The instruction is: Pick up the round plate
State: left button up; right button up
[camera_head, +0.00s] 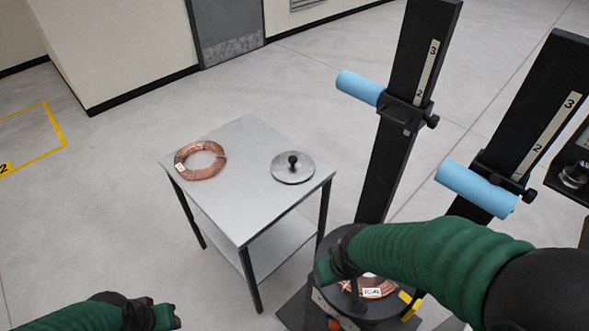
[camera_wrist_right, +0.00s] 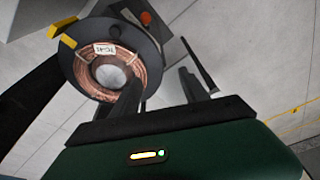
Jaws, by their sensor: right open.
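The round plate (camera_head: 293,168) is a flat silver disc with a black knob at its centre. It lies on the right part of the grey side table (camera_head: 245,222). My right gripper (camera_head: 335,268) is in front of the table, over the edge of the black round base, apart from the plate. The plate is not visible in that view. My left gripper (camera_head: 168,317) is low at the bottom left, partly cut off, and its jaw state is unclear.
A copper coil (camera_head: 200,160) lies left of the plate. Another copper coil (camera_wrist_right: 108,68) sits in the black round base (camera_wrist_right: 68,62) below my right arm. Black posts with blue rollers (camera_head: 360,87) (camera_head: 476,189) rise at the right. The floor left of the table is clear.

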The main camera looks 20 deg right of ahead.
aim_at(290, 167)
jog(key=i+j+z, duration=0.1)
jog(key=j, duration=0.45)
jog(key=i+j+z, duration=0.1)
jog(key=j, duration=0.45)
jog(key=i+j+z, duration=0.1)
jog(key=j, duration=0.45)
jog(key=i+j+z, duration=0.15)
jog(key=i+j, duration=0.15)
jog(key=i+j+z, duration=0.3)
jog(key=i+j, duration=0.2)
jog(key=j, duration=0.25)
jog(key=i+j+z, duration=0.15)
jog(key=j, duration=0.25)
jog(key=i+z, duration=0.25)
jog(key=i, duration=0.75)
jog(key=j, duration=0.1)
